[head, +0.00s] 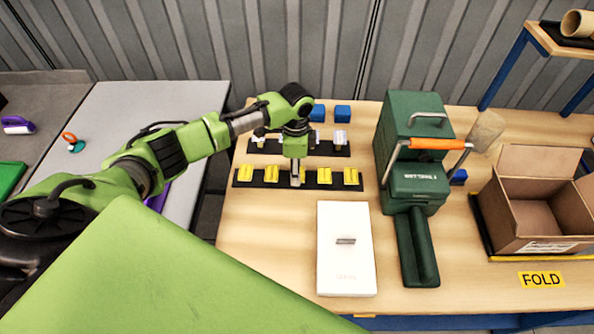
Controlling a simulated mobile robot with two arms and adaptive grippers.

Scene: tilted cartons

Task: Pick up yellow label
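Several yellow labels (271,177) sit in a row on a black strip (309,185) at the middle of the wooden table, with some on each side of my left gripper. My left gripper (296,181) points down over the middle of this strip, between the inner yellow labels. Its fingertips are small and close to the strip; I cannot tell whether they are apart or hold anything. The arm hides what is directly behind it. My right gripper is out of view.
Behind is a second black strip (270,147) with whitish pieces, then blue blocks (342,113). A white box (345,265) lies in front. A green machine (412,130) with an orange-gripped handle stands right. An open carton (535,205) and a yellow FOLD sign (541,280) are further right.

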